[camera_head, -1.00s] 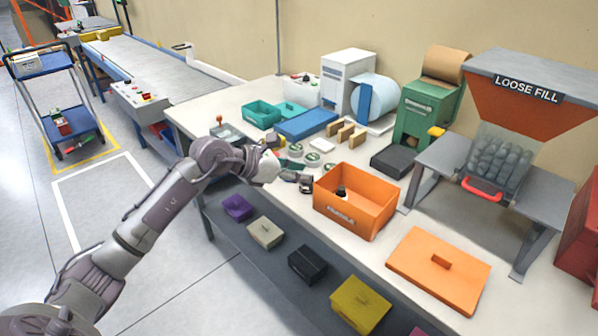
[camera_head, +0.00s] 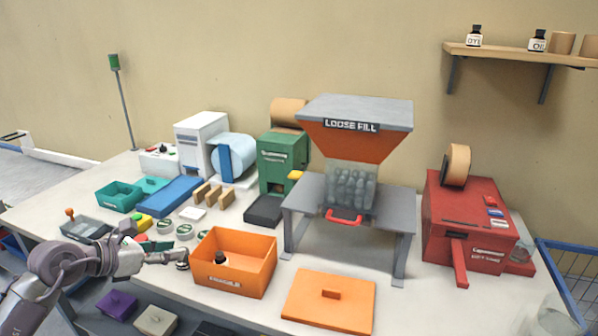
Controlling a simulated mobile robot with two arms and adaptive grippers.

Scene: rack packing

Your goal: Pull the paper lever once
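A green machine (camera_head: 283,163) with a brown paper roll (camera_head: 289,113) on top stands at the back of the bench. A small yellow lever (camera_head: 295,175) sticks out at its right front side. My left gripper (camera_head: 178,259) is low over the bench at the left, just left of the orange box (camera_head: 236,274). It is well to the left and in front of the lever, apart from it. The fingers are small and dark, and I cannot tell whether they are open. My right gripper does not show.
A black pad (camera_head: 264,210) lies before the green machine. The loose fill hopper (camera_head: 355,142) on its grey stand (camera_head: 392,215) is to its right. An orange lid (camera_head: 328,300) and a red machine (camera_head: 467,220) are farther right. Round tins (camera_head: 184,231) lie behind my gripper.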

